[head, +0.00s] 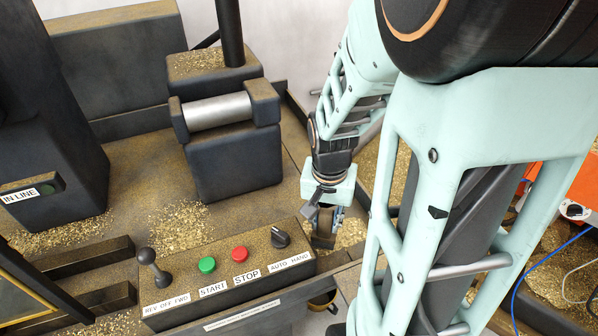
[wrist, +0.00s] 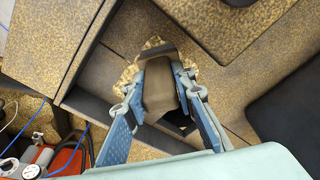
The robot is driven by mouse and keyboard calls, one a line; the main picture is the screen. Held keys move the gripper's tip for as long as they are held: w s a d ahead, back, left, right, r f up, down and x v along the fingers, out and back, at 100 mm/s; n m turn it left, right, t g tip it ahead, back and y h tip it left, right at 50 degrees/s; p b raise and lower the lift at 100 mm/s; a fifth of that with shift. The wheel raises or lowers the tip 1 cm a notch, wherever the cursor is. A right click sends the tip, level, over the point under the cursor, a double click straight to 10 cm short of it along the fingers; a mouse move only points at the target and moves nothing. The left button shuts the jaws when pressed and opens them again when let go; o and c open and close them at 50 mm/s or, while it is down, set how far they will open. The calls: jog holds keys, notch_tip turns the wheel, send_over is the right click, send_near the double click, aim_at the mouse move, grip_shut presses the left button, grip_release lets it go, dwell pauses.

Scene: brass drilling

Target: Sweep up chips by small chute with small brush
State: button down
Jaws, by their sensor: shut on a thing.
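My gripper (head: 324,212) is shut on a brown block that looks like the small brush (head: 325,228). In the wrist view my gripper (wrist: 160,88) has its two fingers on either side of the brush (wrist: 158,92). A dark strip crosses the brush's far end; I cannot tell if it is bristles. Golden chips (head: 351,233) lie right beside the brush, at the right end of the control panel. They also show around its far end in the wrist view (wrist: 130,73). I cannot make out the small chute for certain.
The control panel (head: 230,270) with its lever, buttons and knob stands just left of my gripper. A dark block with a metal roller (head: 218,110) stands behind. More chips (head: 180,226) lie on the machine bed. An orange machine (head: 562,185) with cables is at right.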

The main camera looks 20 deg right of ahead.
jog(key=shift+w+d+f, duration=0.1)
jog(key=shift+w+f, duration=0.05)
jog(key=shift+f, duration=0.6)
jog(key=w+d, duration=0.5)
jog(key=w, duration=0.2)
notch_tip(320, 180, up, 6)
jog(key=p, duration=0.4)
jog(key=shift+w+p, duration=0.25)
jog(key=shift+p, duration=0.1)
